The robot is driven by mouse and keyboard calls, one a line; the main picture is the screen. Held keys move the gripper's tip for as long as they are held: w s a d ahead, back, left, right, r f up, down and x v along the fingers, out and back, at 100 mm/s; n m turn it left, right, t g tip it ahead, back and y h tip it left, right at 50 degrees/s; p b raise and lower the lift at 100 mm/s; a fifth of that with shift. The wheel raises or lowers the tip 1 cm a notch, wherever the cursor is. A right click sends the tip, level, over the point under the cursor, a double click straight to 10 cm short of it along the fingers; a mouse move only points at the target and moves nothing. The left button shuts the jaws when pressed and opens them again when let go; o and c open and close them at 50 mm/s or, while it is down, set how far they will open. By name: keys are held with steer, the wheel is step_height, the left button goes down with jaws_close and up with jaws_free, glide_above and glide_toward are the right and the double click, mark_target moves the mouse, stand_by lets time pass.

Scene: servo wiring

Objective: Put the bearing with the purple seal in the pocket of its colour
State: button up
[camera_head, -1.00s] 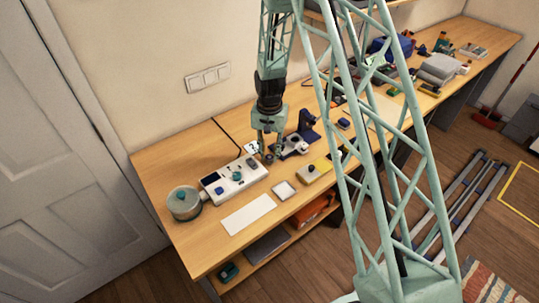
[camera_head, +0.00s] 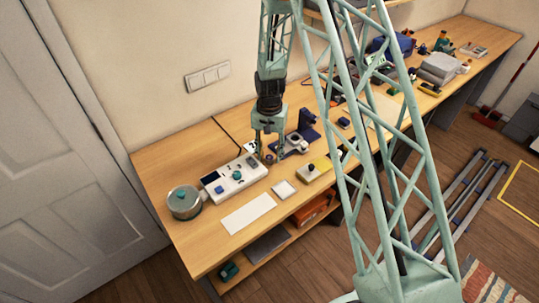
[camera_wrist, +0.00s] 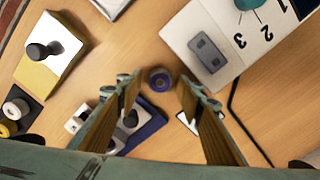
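The bearing with the purple seal (camera_wrist: 159,79) lies on the wooden bench, small and dark-rimmed with a purple ring. In the wrist view it sits between and slightly beyond the tips of my gripper (camera_wrist: 158,84). My gripper is open, with space on both sides of the bearing, and holds nothing. In the head view my gripper (camera_head: 270,154) points down over the bench, just right of the white box. I cannot make out a coloured pocket in either view.
A white box with a teal knob and numbers (camera_head: 236,181) stands close to my gripper. A blue stand (camera_head: 304,132) is behind it to the right.

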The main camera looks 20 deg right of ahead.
steer(key=shift+r, duration=0.15)
step_height(320, 180, up, 12)
steer(key=shift+b, duration=0.3)
stand_by(0.9)
steer(key=shift+r, duration=0.1)
stand_by(0.6)
step_height(320, 180, up, 16)
steer(key=n+t, duration=0.1)
steer(key=n, duration=0.1)
glide_above(270, 157)
steer(key=s, duration=0.8)
steer(key=s+r+n+t, duration=0.1)
steer(key=s+r, duration=1.2)
steer(key=r, duration=0.1)
steer(key=s+r+n+t, duration=0.1)
steer(key=s+r, duration=0.2)
steer(key=s, duration=1)
steer(key=s+r+n, duration=0.2)
steer(key=s+r, duration=0.2)
steer(key=s, duration=0.9)
steer(key=shift+a+t, duration=0.25)
steer(key=shift+t, duration=0.15)
